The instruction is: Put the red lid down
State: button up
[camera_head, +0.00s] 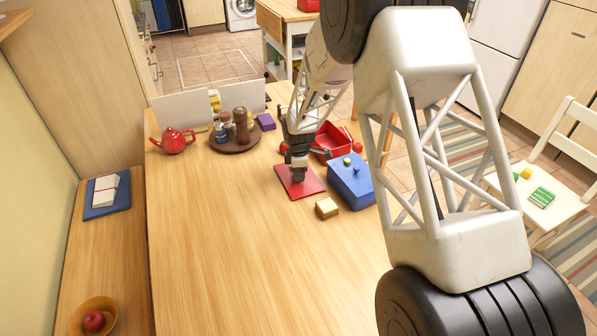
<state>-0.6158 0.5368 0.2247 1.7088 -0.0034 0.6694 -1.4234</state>
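The red lid (311,184) is a flat red square at the middle right of the wooden table. My gripper (298,177) points straight down at the middle of the lid, and its dark fingertips meet or nearly meet it. The fingers hide the lid's centre, so any knob there and the grip on it cannot be made out. The lid looks level; whether it rests on the table or hangs just above it is not clear. An open red box (325,152) stands behind and to the right, partly hidden by my arm.
A blue box (352,186) with a small yellow piece on top stands close right of the lid. A red teapot (173,141) and a round tray (221,147) with bottles are farther left. The table's left and front are clear.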

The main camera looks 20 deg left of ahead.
jog(key=shift+r, duration=0.15)
notch_tip(320, 180, up, 12)
dwell(0.8)
dwell(0.4)
dwell(0.5)
jog(key=s+d+r+m, duration=0.4)
jog(key=d+r, duration=0.3)
jog(key=d, duration=0.3)
jog(key=s+d+r+m+t, duration=0.1)
jog(key=s+d+r+m, duration=0.5)
jog(key=d, duration=0.5)
jog(key=s+d+r+m, duration=0.1)
jog(key=s+d+r, duration=0.2)
jog(key=d+r, duration=0.6)
jog(key=s+d+m, duration=0.6)
jog(key=s+d, duration=0.4)
jog(key=s, duration=0.4)
jog(key=s+d+m+t, duration=0.1)
jog(key=s+d+m, duration=0.5)
jog(key=s+d, duration=0.4)
jog(key=s, duration=0.4)
jog(key=shift+s+d+r+m+t, duration=0.2)
jog(key=shift+d+r+m+t, duration=0.05)
jog(key=shift+r+m+t, duration=0.05)
